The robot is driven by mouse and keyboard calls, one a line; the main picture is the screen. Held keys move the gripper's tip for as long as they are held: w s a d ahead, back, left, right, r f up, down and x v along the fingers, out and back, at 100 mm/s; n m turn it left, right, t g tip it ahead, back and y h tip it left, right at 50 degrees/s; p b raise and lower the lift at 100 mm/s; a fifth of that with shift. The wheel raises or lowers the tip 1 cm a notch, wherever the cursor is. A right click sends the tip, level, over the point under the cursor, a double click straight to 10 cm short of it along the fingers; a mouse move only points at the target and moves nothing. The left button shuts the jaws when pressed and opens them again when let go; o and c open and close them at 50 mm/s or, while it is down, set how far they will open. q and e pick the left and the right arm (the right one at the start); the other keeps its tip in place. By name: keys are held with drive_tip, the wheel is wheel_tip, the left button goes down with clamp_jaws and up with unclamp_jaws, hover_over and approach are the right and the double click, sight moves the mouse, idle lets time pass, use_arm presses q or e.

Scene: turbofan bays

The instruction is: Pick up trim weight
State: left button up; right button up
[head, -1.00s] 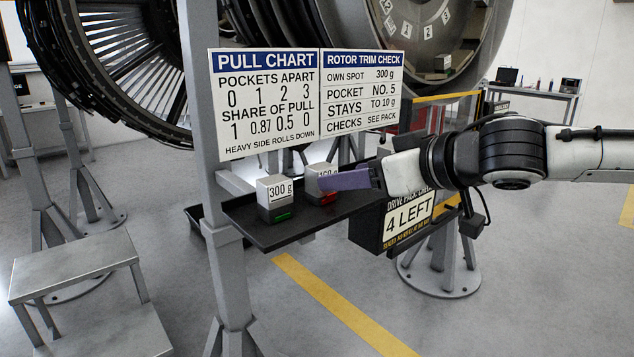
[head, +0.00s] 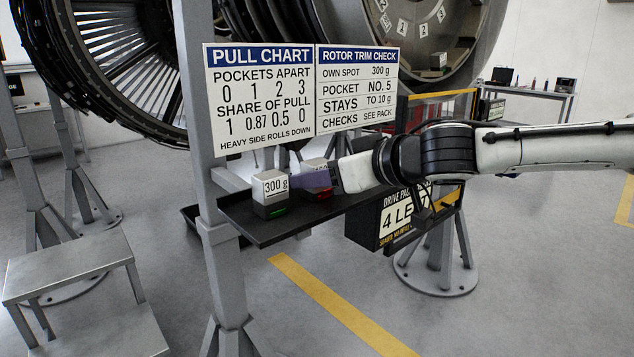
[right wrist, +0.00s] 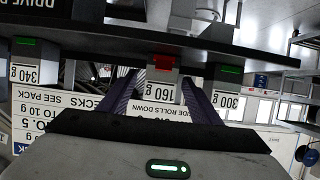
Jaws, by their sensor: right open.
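A grey trim weight marked 300 g (head: 271,187), with a green mark, stands upright on the dark shelf (head: 262,230). To its right stands a second weight with a red mark (head: 323,194), partly hidden by my right gripper (head: 312,178). In the right wrist view, which is upside down, this weight reads 160 g (right wrist: 162,92) and sits between my two open purple fingers (right wrist: 160,90). I cannot tell whether they touch it. That view also shows the 300 g weight (right wrist: 226,100) and a 340 g weight (right wrist: 27,78), both green-marked, one on each side. My left gripper is out of view.
A pull chart (head: 262,98) and a rotor trim check board (head: 358,85) stand above the shelf. A drive pack box marked 4 LEFT (head: 405,215) is at the shelf's right end. A grey step (head: 75,265) stands at lower left.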

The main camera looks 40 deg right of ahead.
drive_tip(key=shift+x, duration=0.75)
drive_tip(key=shift+c, duration=0.5)
drive_tip(key=c, duration=1.1)
drive_tip(key=shift+r, duration=0.1)
